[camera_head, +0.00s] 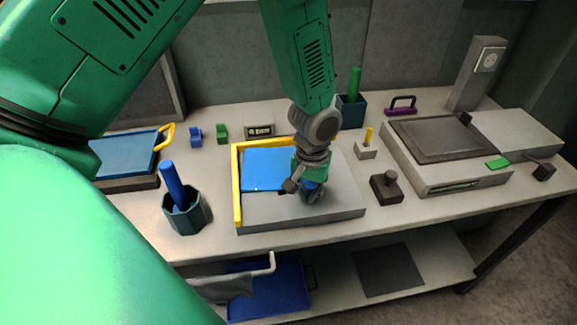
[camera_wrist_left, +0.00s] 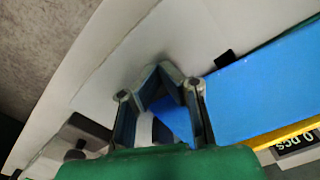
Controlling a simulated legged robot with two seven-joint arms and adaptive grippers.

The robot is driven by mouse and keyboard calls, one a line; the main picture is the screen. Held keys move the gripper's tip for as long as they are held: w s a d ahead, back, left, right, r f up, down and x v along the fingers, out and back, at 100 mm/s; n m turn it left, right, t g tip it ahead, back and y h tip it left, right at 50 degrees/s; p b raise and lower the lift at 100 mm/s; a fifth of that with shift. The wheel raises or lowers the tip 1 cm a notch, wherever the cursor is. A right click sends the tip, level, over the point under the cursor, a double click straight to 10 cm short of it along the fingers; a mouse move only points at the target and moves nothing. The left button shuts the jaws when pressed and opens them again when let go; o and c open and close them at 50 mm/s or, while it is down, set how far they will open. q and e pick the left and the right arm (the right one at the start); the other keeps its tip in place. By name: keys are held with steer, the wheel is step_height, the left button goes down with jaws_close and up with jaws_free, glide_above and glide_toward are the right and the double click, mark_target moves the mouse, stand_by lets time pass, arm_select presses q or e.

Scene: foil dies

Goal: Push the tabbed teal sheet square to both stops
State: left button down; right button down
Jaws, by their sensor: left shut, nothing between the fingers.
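The sheet (camera_head: 265,168) looks bright blue and lies flat on a grey plate (camera_head: 270,212), near the corner of the yellow left stop (camera_head: 237,190) and yellow back stop (camera_head: 262,143). I cannot tell whether it touches both. In the left wrist view the sheet (camera_wrist_left: 265,85) runs off to the right, with the yellow stop (camera_wrist_left: 290,132) along its lower edge. A small black piece (camera_wrist_left: 225,58) sits at its upper edge. My left gripper (camera_head: 300,195) is shut and empty, low at the sheet's right side, hiding part of it; its fingers (camera_wrist_left: 163,72) meet at the tips.
A blue pot with a rod (camera_head: 183,210) stands left of the plate. A large grey machine (camera_head: 440,175) fills the right side. A counter (camera_head: 260,130) stands behind.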

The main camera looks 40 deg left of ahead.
arm_select(q)
steer(key=shift+f, duration=0.3)
steer(key=shift+r, duration=0.1)
stand_by(0.7)
steer(key=shift+w+a, duration=0.1)
steer(key=shift+w+a+p, duration=0.6)
steer(key=shift+w+a, duration=0.5)
steer(key=shift+a, duration=0.15)
steer(key=shift+s, duration=0.1)
steer(key=shift+s+d+p, duration=0.35)
steer(key=shift+d, duration=0.05)
step_height(320, 180, up, 8)
steer(key=p, duration=0.7)
